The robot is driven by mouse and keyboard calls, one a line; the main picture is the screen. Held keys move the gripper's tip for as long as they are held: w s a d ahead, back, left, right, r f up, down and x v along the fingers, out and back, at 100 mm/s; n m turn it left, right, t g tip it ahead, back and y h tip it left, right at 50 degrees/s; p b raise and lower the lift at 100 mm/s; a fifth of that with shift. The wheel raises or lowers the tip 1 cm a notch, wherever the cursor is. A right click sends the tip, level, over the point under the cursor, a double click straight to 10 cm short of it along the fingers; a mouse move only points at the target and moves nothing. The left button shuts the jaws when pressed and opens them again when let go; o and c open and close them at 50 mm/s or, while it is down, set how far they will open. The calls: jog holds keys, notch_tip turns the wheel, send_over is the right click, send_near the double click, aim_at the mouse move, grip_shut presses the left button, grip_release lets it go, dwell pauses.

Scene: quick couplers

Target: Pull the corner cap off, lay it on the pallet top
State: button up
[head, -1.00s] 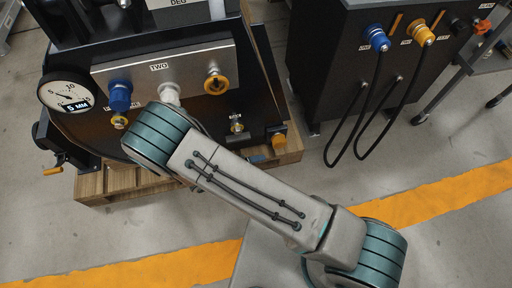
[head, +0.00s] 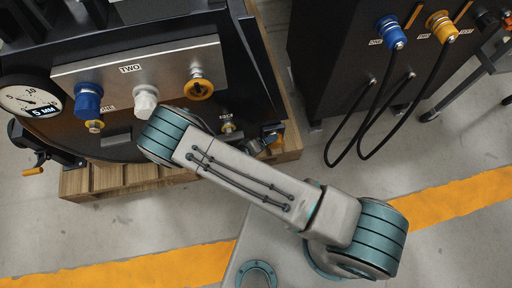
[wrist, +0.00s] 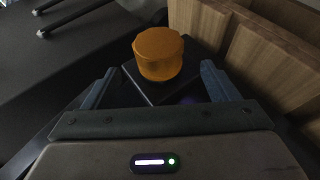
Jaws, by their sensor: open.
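The orange corner cap (wrist: 158,53) sits upright on a dark block in the wrist view. In the head view the cap (head: 273,139) shows small at the machine's right corner, partly covered by my arm's end. My gripper (wrist: 157,82) is open and empty, one finger to each side of the cap's line and nearer the camera. I cannot tell whether the fingertips reach the cap. The wooden pallet (head: 292,142) lies under the machine. Its planks (wrist: 238,52) stand out at the right of the wrist view, close beside the cap.
The machine's grey panel (head: 140,72) carries blue, white and yellow couplers. A gauge (head: 28,98) is at the left. A dark cabinet (head: 350,60) with hanging black hoses (head: 366,125) stands at the right. Grey floor is open between it and the pallet.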

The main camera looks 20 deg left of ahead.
jog(key=b+x, duration=0.1)
jog(key=x, duration=0.5)
jog(key=shift+w+d+f, duration=0.1)
jog(key=shift+w+d, duration=0.1)
jog(key=shift+w, duration=0.05)
jog(key=c, duration=1.2)
jog(key=shift+s+d+p, duration=0.3)
jog(key=shift+s+d, duration=0.2)
jog(key=shift+s, duration=0.35)
jog(key=shift+s+d+p, duration=0.25)
jog(key=shift+s+d, duration=0.3)
jog(key=shift+s, duration=0.35)
jog(key=shift+s+d+p, duration=0.4)
jog(key=shift+s+d, duration=0.1)
jog(key=shift+s, duration=0.35)
jog(key=shift+s+d+p, duration=0.4)
jog(key=shift+s+d, duration=0.15)
jog(key=shift+s, duration=0.35)
